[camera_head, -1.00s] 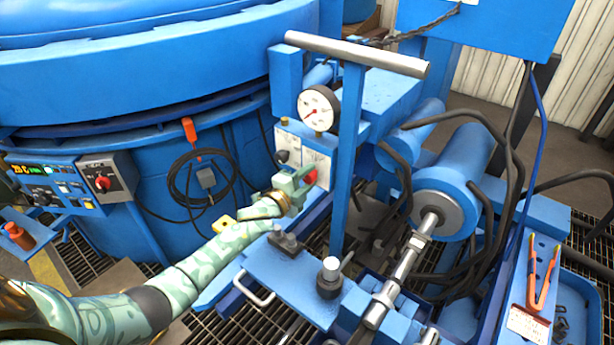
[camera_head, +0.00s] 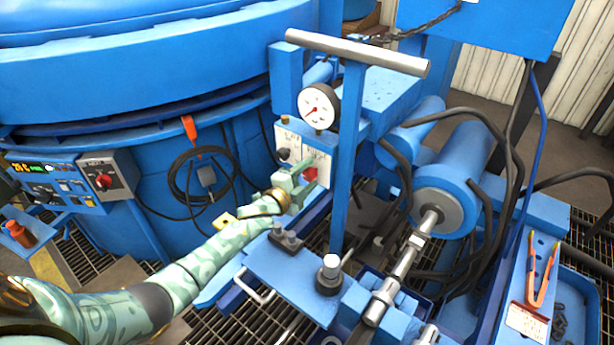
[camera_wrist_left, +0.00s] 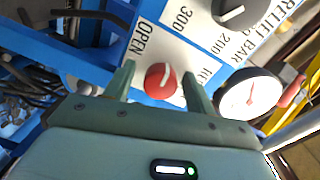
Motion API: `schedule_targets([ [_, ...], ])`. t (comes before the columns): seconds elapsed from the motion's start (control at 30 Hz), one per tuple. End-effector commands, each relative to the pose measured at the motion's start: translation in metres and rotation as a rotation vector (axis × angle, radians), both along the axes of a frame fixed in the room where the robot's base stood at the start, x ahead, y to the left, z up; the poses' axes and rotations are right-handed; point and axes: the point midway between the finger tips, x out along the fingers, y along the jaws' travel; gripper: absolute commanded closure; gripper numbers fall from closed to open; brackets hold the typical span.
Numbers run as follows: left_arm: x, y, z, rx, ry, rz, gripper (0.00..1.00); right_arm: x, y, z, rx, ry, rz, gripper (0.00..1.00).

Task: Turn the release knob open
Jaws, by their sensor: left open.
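The release knob (camera_head: 310,174) is a round red knob with a white line on it, on a pale labelled panel of the blue press unit. My left gripper (camera_head: 304,171) is at this panel. In the left wrist view the red knob (camera_wrist_left: 161,81) shows between the two fingers of my open left gripper (camera_wrist_left: 158,76), with gaps at its sides. The word OPEN stands on the panel left of the knob; another label to its right is partly hidden. I cannot tell whether a finger touches the knob. My right gripper is not in view.
A black relief knob (camera_wrist_left: 236,12) sits near the red one. A pressure gauge (camera_head: 319,106) is above the panel. A blue post with a grey T-bar (camera_head: 357,54) stands close on the right. A blue furnace (camera_head: 130,70) fills the left.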

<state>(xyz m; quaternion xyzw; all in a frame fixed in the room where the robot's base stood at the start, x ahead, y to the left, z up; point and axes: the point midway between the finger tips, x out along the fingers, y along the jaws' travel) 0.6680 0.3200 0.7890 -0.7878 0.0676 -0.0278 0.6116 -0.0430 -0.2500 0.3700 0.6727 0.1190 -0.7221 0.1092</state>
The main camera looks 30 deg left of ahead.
Motion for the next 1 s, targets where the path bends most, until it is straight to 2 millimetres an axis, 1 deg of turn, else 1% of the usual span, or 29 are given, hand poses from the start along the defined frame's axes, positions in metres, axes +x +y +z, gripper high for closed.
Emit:
schedule_targets([
  [0.07, -0.001, 0.000, 0.001, 0.000, -0.001, -0.001, 0.45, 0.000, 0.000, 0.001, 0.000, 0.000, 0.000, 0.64],
  [0.17, -0.009, 0.001, 0.002, -0.001, -0.001, -0.001, 0.45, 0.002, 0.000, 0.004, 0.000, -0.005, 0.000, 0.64],
  [0.27, -0.027, 0.003, 0.005, 0.000, -0.001, -0.002, 0.45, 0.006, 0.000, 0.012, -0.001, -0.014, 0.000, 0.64],
  [0.37, -0.052, 0.007, 0.007, 0.001, -0.001, -0.001, 0.45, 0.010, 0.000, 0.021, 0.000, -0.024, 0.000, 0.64],
  [0.5, -0.092, 0.013, 0.008, 0.000, 0.000, 0.000, 0.45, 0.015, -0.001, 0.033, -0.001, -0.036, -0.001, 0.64],
  [0.6, -0.117, 0.016, 0.008, 0.000, 0.000, 0.000, 0.45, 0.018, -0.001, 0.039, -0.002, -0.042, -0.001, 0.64],
  [0.7, -0.137, 0.020, 0.008, -0.001, -0.001, 0.000, 0.45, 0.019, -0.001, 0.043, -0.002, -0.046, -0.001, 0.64],
  [0.83, -0.154, 0.022, 0.007, 0.000, 0.000, 0.001, 0.45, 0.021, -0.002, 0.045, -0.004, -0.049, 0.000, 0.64],
  [1.0, -0.162, 0.024, 0.006, 0.000, 0.000, 0.001, 0.45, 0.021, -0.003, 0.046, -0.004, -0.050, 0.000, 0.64],
])
